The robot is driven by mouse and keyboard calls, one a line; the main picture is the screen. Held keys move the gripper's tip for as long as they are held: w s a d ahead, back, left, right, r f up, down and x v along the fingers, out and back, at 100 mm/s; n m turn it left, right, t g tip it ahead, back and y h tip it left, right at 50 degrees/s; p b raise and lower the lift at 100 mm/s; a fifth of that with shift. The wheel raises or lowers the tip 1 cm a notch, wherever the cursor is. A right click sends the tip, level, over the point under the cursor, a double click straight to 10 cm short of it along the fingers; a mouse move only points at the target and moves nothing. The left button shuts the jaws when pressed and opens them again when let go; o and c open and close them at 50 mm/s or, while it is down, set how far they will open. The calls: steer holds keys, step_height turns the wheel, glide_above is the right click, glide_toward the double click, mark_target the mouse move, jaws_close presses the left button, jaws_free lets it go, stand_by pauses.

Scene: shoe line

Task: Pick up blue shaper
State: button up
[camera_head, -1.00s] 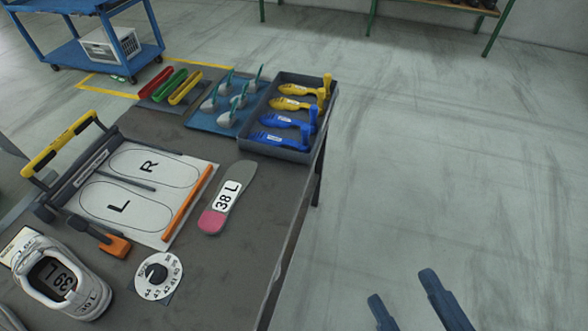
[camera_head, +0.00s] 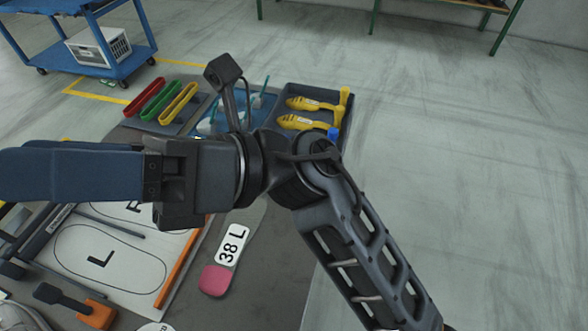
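The dark tray (camera_head: 348,122) at the back right of the table holds shapers. Two yellow shapers (camera_head: 300,122) show in it. Of the blue shapers, only a small blue piece (camera_head: 333,133) shows beside my wrist; the rest is hidden behind my arm. My gripper (camera_head: 15,174) is stretched across the table towards the left edge of the view, well left of the tray. Its dark blue fingers are seen from the side and overlap, so their opening does not show. No object shows at the fingers.
Red, green and yellow pieces (camera_head: 160,100) lie on a mat left of the tray. A blue mat (camera_head: 262,108) with grey-white items is partly hidden by my arm. The 38 L insole (camera_head: 230,250) and the L/R board (camera_head: 105,265) lie in front. Floor on the right is clear.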

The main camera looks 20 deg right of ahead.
steer(key=w+d+f+n+h+b, duration=0.1)
steer(key=w+d+f+n+h, duration=0.3)
steer(key=f+h, duration=0.4)
steer(key=w+d+f+n+h+b, duration=0.1)
steer(key=w+d+f+n+h, duration=0.2)
steer(key=w+f+h, duration=0.5)
steer(key=w+d+f+t+h, duration=0.1)
steer(key=w+d+f+h, duration=0.1)
steer(key=d, duration=0.5)
steer(key=w+d+f+t+h, duration=0.1)
steer(key=w+d+f+h, duration=0.1)
steer(key=d, duration=0.6)
steer(key=w+d+f+n+t+h, duration=0.1)
steer(key=w+d+f+h, duration=0.1)
steer(key=d, duration=0.6)
step_height(320, 180, down, 2)
steer(key=shift+w+f+h+b, duration=0.1)
steer(key=shift+f+h+b, duration=0.15)
steer(key=shift+h, duration=0.65)
steer(key=shift+w+f+p, duration=0.15)
steer(key=shift+f+p, duration=0.1)
steer(key=shift+f, duration=1.6)
steer(key=shift+w+f+p, duration=0.1)
steer(key=shift+f+p, duration=0.15)
steer(key=shift+f, duration=1.6)
steer(key=shift+c, duration=0.5)
jaws_close()
